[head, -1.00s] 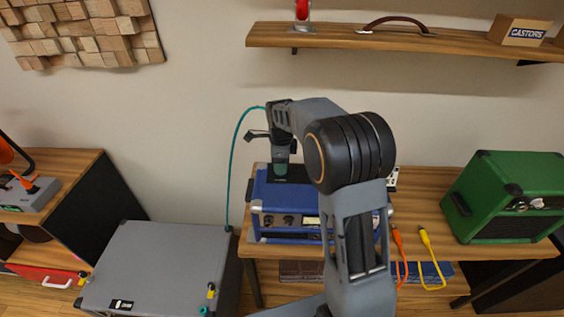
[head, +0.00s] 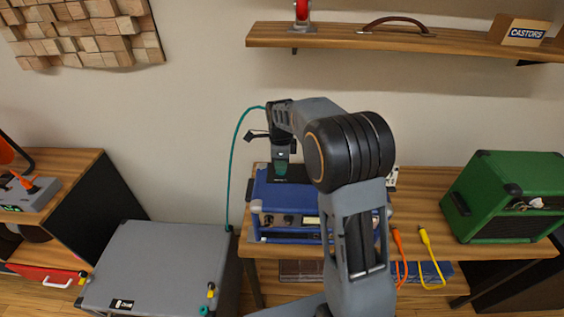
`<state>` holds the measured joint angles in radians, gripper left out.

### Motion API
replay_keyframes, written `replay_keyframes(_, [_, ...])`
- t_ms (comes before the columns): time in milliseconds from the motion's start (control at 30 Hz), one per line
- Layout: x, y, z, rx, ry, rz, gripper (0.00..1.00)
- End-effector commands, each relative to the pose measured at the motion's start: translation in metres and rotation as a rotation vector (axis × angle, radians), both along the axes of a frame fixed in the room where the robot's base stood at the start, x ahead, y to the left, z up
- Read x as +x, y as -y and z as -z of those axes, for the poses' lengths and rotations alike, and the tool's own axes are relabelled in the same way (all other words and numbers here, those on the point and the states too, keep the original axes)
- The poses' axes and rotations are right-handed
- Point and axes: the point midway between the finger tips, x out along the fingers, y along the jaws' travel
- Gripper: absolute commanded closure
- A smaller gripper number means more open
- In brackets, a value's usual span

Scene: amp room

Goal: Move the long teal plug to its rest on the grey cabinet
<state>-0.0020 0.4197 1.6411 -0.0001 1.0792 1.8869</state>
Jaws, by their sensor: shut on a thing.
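The long teal plug (head: 281,169) hangs upright below my gripper (head: 283,155), which is shut on it. Its lower end is over the dark panel on top of the blue amp (head: 290,229); I cannot tell whether it touches or is in a socket. A teal cable (head: 232,160) loops from the top of my gripper down to the back right of the grey cabinet (head: 165,258). The cabinet stands at lower left. A small teal fitting (head: 205,311) shows at its front right; I cannot tell whether it is the rest.
Yellow-topped fittings (head: 211,291) sit at the cabinet's edges. The blue amp stands on a wooden bench (head: 460,251), with orange (head: 398,240) and yellow plugs (head: 424,237) at its front and a green amp (head: 503,197) at right. A shelf (head: 400,39) hangs above.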

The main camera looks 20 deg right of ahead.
Motion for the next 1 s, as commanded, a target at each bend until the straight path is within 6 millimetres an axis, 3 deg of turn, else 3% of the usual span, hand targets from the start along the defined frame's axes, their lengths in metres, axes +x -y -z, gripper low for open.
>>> replay_keyframes(367, [-0.002, 0.000, 0.002, 0.000, -0.010, 0.000, 1.00])
replay_keyframes(1000, [0.000, 0.000, -0.026, 0.000, -0.002, 0.000, 1.00])
